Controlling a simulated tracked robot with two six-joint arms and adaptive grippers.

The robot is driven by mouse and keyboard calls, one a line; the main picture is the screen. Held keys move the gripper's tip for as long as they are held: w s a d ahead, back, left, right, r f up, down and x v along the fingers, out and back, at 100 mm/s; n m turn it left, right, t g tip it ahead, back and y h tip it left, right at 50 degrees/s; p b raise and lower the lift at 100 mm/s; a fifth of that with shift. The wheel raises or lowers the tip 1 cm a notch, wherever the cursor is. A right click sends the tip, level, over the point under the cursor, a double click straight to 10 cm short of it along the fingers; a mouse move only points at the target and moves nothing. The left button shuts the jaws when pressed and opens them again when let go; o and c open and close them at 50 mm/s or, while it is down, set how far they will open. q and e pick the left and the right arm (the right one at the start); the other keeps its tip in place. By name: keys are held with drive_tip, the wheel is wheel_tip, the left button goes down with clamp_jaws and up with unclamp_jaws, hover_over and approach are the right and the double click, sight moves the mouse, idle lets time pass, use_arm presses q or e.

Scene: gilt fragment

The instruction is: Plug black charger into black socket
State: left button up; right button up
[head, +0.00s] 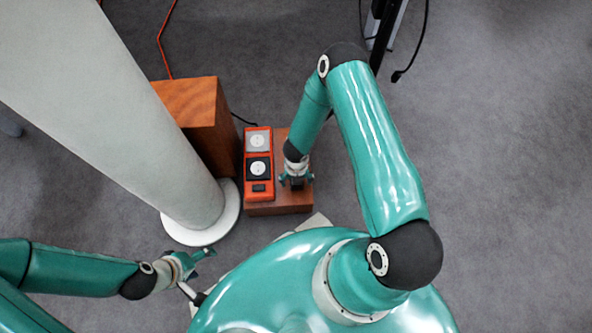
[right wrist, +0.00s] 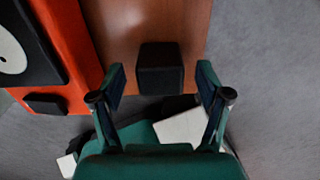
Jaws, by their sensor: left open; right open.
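The black charger (right wrist: 160,62) is a small dark block on the brown wooden stand, seen from above in the right wrist view. My right gripper (right wrist: 160,82) is open, one finger on each side of the charger with a gap on both sides. In the head view the right gripper (head: 296,181) is over the stand and largely covers the charger. The black socket (head: 258,168), with a round white face, lies just left of it in the orange strip. Part of that socket shows in the right wrist view (right wrist: 30,45). My left gripper (head: 195,264) is open and empty at lower left.
The orange strip (head: 248,197) also holds a grey socket (head: 258,140) behind the black one and a small black switch in front. The wooden stand (head: 285,207) carries it. A taller wooden box (head: 200,105) and a thick pale column (head: 150,130) stand left.

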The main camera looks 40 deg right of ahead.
drive_tip(key=shift+f, duration=0.7)
drive_tip(key=c, duration=1.2)
drive_tip(key=shift+r, duration=0.1)
wheel_tip(320, 180, up, 20)
drive_tip(key=p, duration=0.8)
